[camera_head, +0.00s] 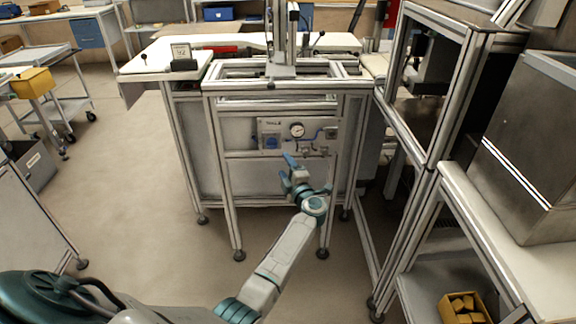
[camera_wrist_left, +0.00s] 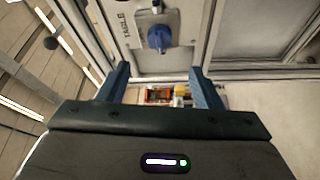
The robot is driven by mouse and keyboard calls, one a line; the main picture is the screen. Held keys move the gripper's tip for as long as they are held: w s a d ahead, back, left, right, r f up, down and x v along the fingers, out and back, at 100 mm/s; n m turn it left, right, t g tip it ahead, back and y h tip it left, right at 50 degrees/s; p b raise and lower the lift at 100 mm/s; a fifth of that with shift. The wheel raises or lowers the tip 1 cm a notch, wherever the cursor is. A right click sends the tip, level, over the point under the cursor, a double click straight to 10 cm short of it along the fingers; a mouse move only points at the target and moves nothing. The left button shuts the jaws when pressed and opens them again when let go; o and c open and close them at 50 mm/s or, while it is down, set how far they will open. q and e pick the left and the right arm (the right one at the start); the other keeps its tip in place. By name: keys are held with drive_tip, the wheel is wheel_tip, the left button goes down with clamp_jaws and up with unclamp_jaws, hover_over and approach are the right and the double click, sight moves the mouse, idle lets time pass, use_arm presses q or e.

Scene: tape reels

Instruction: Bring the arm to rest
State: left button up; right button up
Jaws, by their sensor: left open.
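My left arm (camera_head: 285,250) reaches forward from the lower left in the head view. Its left gripper (camera_head: 288,172) hangs in the air in front of the metal-framed workstation, below the gauge panel. In the left wrist view the two blue fingers of the gripper (camera_wrist_left: 160,85) stand wide apart with nothing between them. My right gripper is in neither view. No tape reel can be made out.
The workstation panel (camera_head: 270,139) has a round gauge (camera_head: 297,130). A tall framed rack and a white bench (camera_head: 500,240) stand at the right. A yellow box (camera_head: 461,307) sits low there. Open floor (camera_head: 130,200) lies at the left.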

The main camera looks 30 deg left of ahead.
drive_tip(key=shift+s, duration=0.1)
use_arm(q)
drive_tip(key=s+d+f+m+h+p, duration=0.1)
drive_tip(key=s+d+f+m+h, duration=0.5)
drive_tip(key=f, duration=0.5)
drive_tip(key=s+d+f+m+t+h+p, duration=0.1)
drive_tip(key=s+f+m+h, duration=0.2)
drive_tip(key=s+f+m, duration=0.7)
drive_tip(key=s+d+f+m+h+p, duration=0.1)
drive_tip(key=s+d+f+m+h, duration=0.35)
drive_tip(key=f, duration=0.85)
drive_tip(key=s+a+f+m+g, duration=0.1)
drive_tip(key=s+f, duration=0.4)
drive_tip(key=s, duration=0.7)
drive_tip(key=s+f+m+g, duration=0.3)
drive_tip(key=s+f+g, duration=0.2)
drive_tip(key=s, duration=0.8)
drive_tip(key=s+a+f+m+g, duration=0.1)
drive_tip(key=s+f+g, duration=0.3)
drive_tip(key=s, duration=0.8)
drive_tip(key=shift+s+a+f+m+g+h+p, duration=0.25)
drive_tip(key=shift+a+f+m+g+h+p, duration=0.15)
drive_tip(key=shift+f+m, duration=0.35)
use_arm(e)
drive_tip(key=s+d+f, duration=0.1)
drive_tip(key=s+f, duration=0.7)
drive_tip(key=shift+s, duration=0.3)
